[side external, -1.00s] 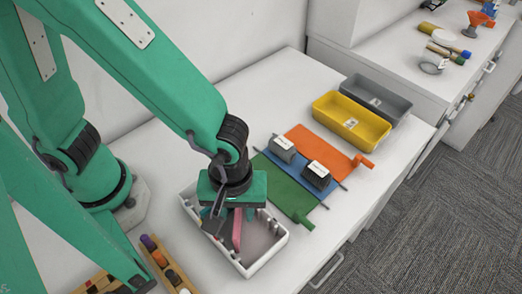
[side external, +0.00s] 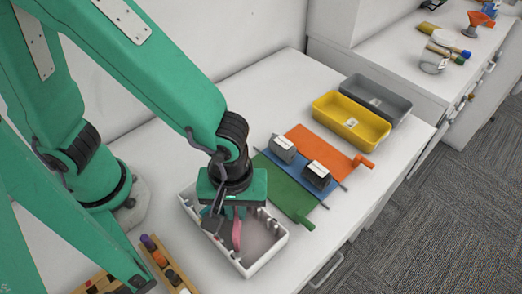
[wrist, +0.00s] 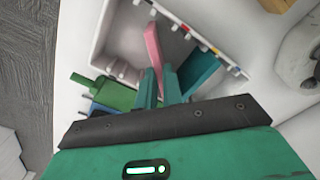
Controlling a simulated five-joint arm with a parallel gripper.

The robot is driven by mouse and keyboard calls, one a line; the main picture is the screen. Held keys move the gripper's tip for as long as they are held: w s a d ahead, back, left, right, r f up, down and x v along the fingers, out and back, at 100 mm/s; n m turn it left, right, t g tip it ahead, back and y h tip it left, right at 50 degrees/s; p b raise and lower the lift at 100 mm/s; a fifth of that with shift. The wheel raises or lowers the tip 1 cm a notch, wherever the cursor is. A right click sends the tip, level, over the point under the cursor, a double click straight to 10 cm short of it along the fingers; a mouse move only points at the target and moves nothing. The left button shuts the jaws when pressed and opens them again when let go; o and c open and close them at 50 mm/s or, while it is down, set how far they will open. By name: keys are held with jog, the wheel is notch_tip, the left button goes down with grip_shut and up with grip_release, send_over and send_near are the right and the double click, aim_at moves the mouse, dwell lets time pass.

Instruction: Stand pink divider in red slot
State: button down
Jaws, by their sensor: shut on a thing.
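The pink divider (side external: 237,233) is a thin upright-looking panel inside the white box (side external: 266,262). It also shows in the wrist view (wrist: 153,46), reaching out from between my teal fingertips. My gripper (wrist: 161,88) is over the box and shut on the pink divider, with its fingers low within the walls. The box has ribs along its walls and small coloured marks on one rim. A red mark (wrist: 187,30) shows on that rim in the wrist view. The divider's lower edge is hidden, so I cannot tell whether it sits in a slot.
A yellow bin (side external: 351,119) and a grey bin (side external: 376,98) stand behind. A wooden rack (side external: 168,262) stands at the front left.

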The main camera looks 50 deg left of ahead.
notch_tip(320, 180, up, 10)
jog(key=shift+f, duration=0.25)
dwell(0.3)
dwell(0.7)
jog(key=m, duration=0.4)
jog(key=r+m, duration=0.1)
jog(key=m, duration=0.4)
jog(key=shift+r, duration=0.2)
jog(key=shift+f, duration=0.15)
send_over(236, 213)
jog(key=shift+f, duration=2.75)
jog(key=shift+f, duration=1.85)
dwell(0.4)
